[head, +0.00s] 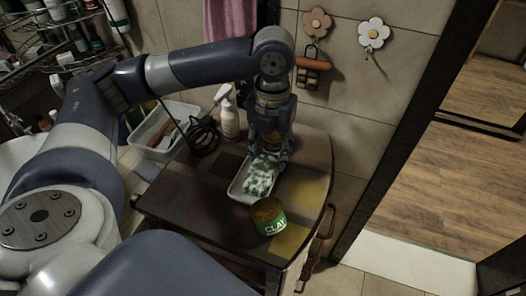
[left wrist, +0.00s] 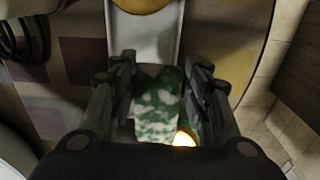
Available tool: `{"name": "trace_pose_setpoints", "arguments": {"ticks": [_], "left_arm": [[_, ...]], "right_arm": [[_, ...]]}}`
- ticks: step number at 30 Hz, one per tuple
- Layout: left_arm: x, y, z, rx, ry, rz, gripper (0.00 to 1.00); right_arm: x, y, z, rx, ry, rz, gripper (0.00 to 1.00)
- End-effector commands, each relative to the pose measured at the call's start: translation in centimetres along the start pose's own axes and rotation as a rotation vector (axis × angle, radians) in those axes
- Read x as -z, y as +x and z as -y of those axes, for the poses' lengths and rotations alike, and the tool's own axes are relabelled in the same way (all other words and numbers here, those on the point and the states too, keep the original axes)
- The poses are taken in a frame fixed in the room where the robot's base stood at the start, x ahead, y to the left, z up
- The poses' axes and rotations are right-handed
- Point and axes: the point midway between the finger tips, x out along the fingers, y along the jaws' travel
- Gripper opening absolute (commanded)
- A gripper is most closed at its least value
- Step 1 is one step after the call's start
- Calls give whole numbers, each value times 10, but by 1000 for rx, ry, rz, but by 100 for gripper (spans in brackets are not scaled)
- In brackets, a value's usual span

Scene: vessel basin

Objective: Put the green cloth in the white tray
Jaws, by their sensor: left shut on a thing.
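The green and white patterned cloth (head: 261,174) is between the fingers of my left gripper (head: 267,154), which is shut on it. It also shows between the two fingers in the left wrist view (left wrist: 158,108). The white tray (head: 236,191) lies on the small table, directly below the cloth in the head view. In the left wrist view a strip of the tray (left wrist: 153,42) shows beyond the cloth. The cloth and gripper hide much of the tray, and I cannot tell whether the cloth touches its floor. My right gripper is not in view.
A jar with a green "CLAY" label (head: 268,217) stands close in front of the tray. A white spray bottle (head: 229,119) and a coiled black cord (head: 203,137) are behind it. A white basket (head: 150,137) is at the left. The front left tabletop is clear.

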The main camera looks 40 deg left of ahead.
Motion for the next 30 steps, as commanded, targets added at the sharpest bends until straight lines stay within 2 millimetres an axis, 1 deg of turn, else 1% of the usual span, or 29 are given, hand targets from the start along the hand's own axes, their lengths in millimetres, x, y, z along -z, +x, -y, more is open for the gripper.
{"name": "trace_pose_setpoints", "arguments": {"ticks": [1, 3, 6, 8, 12, 15, 26, 27, 29, 30], "left_arm": [[-5, -1, -9, 0, -5, 0, 24], [-11, 1, -17, 0, -4, -1, 24], [-14, 2, -22, 1, 0, 0, 24], [-15, 6, -24, 0, 1, -1, 24], [-14, 26, -24, 0, 2, -2, 24], [-15, 35, -23, 1, 2, 0, 24], [-15, 39, -23, 1, 2, 0, 24], [-15, 40, -23, 1, 2, 1, 46], [-15, 40, -23, 1, 2, 2, 59], [-15, 40, -23, 1, 1, 1, 64]], "right_arm": [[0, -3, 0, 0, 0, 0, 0], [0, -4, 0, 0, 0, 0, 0], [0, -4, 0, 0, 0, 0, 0], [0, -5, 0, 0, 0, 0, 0], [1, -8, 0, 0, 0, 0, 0], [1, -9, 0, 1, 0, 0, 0], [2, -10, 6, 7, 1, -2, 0], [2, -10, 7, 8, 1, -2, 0], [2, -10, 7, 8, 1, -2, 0], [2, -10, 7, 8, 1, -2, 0]]}}
